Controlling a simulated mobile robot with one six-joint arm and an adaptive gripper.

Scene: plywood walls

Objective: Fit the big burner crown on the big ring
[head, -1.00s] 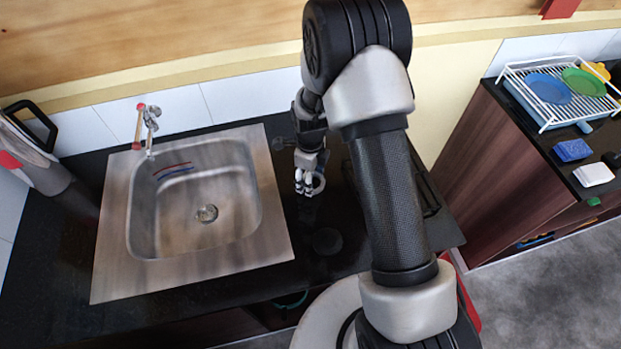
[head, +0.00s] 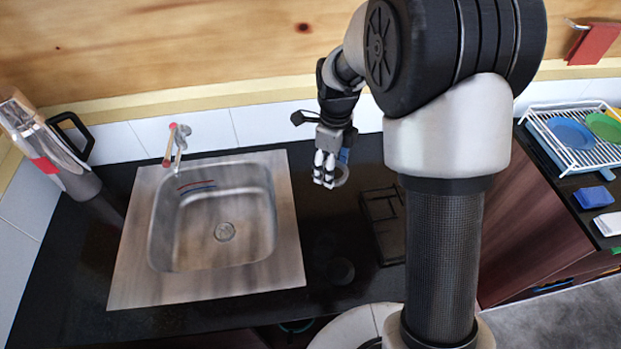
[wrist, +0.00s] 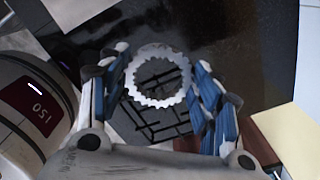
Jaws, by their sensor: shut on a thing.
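The big burner crown (wrist: 135,83), a pale metal ring with a toothed inner edge, is between the fingers of my gripper (wrist: 155,88) in the wrist view. My gripper is shut on it. In the head view my gripper (head: 326,178) holds the crown (head: 342,176) above the dark counter, right of the sink and near the tiled back wall. A dark round burner part (head: 341,270) lies on the black hob surface nearer to me. I cannot make out the big ring for certain.
A black pan grate (head: 385,222) lies on the hob, right of my gripper and partly behind my arm. The steel sink (head: 125,275) and tap (head: 179,140) are at left. A tall metal jug (head: 62,165) stands far left. A dish rack (head: 560,140) is at right.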

